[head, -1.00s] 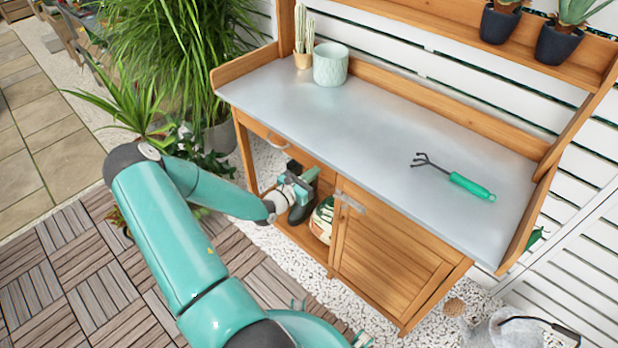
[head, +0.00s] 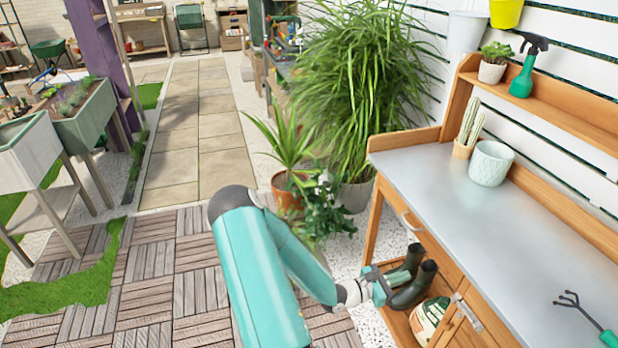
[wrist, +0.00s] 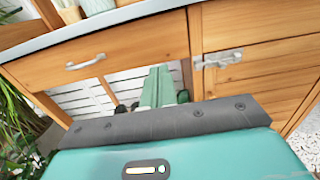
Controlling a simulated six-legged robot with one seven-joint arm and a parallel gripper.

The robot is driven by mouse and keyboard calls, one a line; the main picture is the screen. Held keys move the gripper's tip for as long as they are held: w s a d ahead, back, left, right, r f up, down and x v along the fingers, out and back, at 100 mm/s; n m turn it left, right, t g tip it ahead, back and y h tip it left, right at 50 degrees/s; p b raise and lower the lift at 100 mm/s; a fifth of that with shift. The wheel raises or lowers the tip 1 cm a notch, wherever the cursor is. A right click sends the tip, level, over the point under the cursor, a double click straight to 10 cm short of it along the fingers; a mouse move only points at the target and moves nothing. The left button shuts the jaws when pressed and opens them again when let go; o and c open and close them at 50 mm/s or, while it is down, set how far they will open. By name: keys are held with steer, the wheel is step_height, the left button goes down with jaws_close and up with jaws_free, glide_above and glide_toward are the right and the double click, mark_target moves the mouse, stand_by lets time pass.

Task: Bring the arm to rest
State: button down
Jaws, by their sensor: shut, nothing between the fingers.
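My gripper (head: 379,286) is at the front of the open lower bay of the wooden potting bench (head: 500,262), beside the dark rubber boots (head: 414,287). In the wrist view its teal fingers (wrist: 158,88) are together with nothing between them, pointing into the bay below the drawer (wrist: 95,60). The fingers partly hide the boots there. My arm stretches from the lower middle of the head view to the bay. I cannot tell whether the gripper touches the boots.
A bag (head: 429,318) stands on the lower shelf right of the boots. A pale pot (head: 490,163), a cactus (head: 468,128) and a hand cultivator (head: 590,318) are on the benchtop. Potted plants (head: 290,165) stand left of the bench. The wooden decking (head: 170,270) is open.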

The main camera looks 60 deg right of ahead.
steer(key=w+a+r+m+t+y, duration=0.4)
steer(key=w+a+r, duration=0.3)
steer(key=w+a, duration=0.35)
steer(key=w+a+r+m+t+y, duration=0.25)
steer(key=w+a+r+m, duration=0.45)
steer(key=w+a, duration=0.4)
steer(key=w+a+r+t+y, duration=0.1)
steer(key=a+r+t+y, duration=0.1)
steer(key=a+r, duration=0.4)
steer(key=w+a+r+t+y, duration=0.1)
steer(key=a+r+t, duration=0.4)
steer(key=a, duration=0.7)
steer(key=w+a+r+n+t+y, duration=0.1)
steer(key=w+a+r+t+y, duration=0.1)
steer(key=a+r+t+y, duration=0.2)
steer(key=a+r, duration=0.3)
steer(key=a, duration=0.3)
steer(key=shift+r, duration=0.3)
steer(key=shift+d, duration=0.15)
